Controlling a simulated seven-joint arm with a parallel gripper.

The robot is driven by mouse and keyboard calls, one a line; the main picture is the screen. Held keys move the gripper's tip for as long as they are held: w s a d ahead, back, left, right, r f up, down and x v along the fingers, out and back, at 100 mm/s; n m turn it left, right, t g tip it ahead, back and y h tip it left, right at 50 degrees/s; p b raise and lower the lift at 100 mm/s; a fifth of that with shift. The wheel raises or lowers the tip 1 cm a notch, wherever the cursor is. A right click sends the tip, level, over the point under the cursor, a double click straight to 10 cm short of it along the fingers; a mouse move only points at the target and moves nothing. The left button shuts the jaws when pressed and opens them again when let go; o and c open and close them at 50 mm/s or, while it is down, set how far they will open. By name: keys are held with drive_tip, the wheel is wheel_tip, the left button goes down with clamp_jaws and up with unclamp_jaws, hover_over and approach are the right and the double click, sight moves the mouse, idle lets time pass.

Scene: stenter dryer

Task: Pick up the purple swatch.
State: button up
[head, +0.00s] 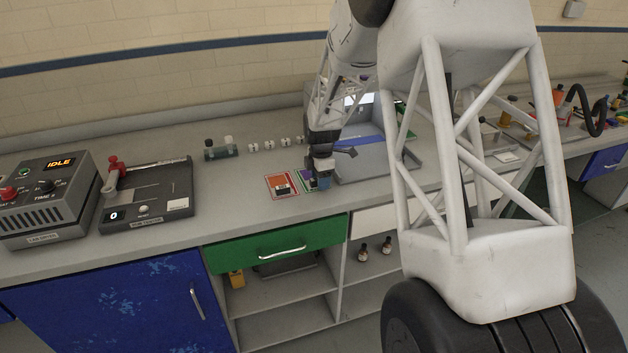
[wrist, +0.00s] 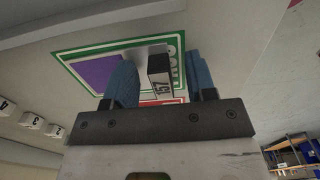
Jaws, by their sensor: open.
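The purple swatch (wrist: 95,75) shows in the wrist view as a purple patch on a white card with a green border. A small upright block marked 157 (wrist: 160,76) stands at the card and lies between the two blue fingers of my gripper (wrist: 160,66). The fingers are open, with a gap on both sides of the block. In the head view, my gripper (head: 320,180) is low over the bench, and the purple swatch (head: 304,175) is partly hidden behind it. I cannot tell whether the fingers touch the card.
An orange-red swatch card (head: 281,186) lies just left of my gripper. A grey tray-like box (head: 375,160) stands close on the right. Numbered white cubes (head: 268,146) are behind. A test device (head: 148,197) stands further left; the bench between is clear.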

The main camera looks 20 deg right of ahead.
clamp_jaws()
drive_tip(key=shift+r, duration=0.2)
drive_tip(key=shift+r, duration=0.5)
drive_tip(key=shift+s+r, duration=0.2)
drive_tip(key=shift+r, duration=0.4)
drive_tip(key=shift+s+r, duration=0.15)
drive_tip(key=shift+r, duration=0.4)
drive_tip(key=s+a+r, duration=0.1)
drive_tip(key=s+a, duration=0.1)
drive_tip(key=s, duration=1.3)
drive_tip(key=shift+a+r, duration=0.2)
drive_tip(key=shift+a, duration=0.05)
